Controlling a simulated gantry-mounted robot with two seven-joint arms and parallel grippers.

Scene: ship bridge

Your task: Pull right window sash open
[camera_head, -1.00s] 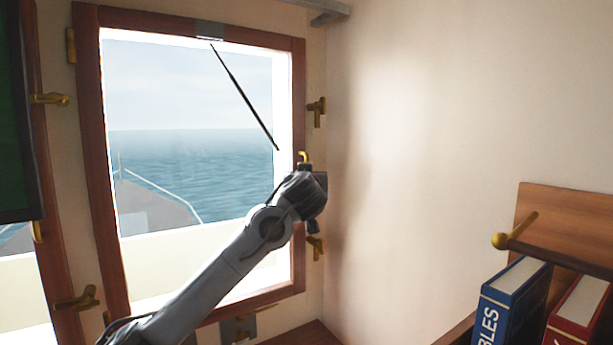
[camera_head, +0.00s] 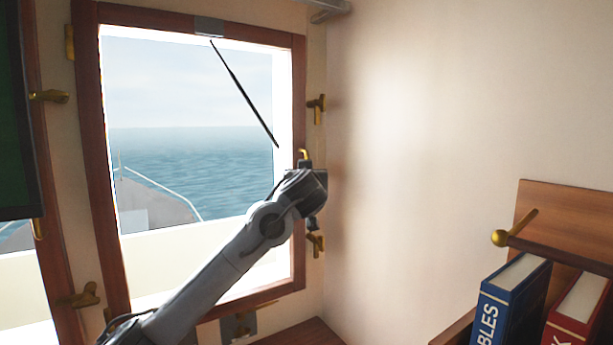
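The window sash (camera_head: 298,80) has a reddish-brown wooden frame and stands in the wall, with sea visible through its glass. A small brass handle (camera_head: 305,154) shows at the sash's right side. My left gripper (camera_head: 311,192) is in front of that right side, just below the visible brass part. My arm comes up from the lower left across the pane. The fingers are mostly hidden behind the wrist, so I cannot tell whether they are open or shut, or touch the handle. My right gripper is out of view.
Brass latches sit right of the frame, one above (camera_head: 317,108) and one below (camera_head: 316,244) my gripper, with more on the left (camera_head: 80,297). A blank wall (camera_head: 420,150) is close on the right. A blue book (camera_head: 508,303) and a red book (camera_head: 580,312) stand behind a rail (camera_head: 555,255).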

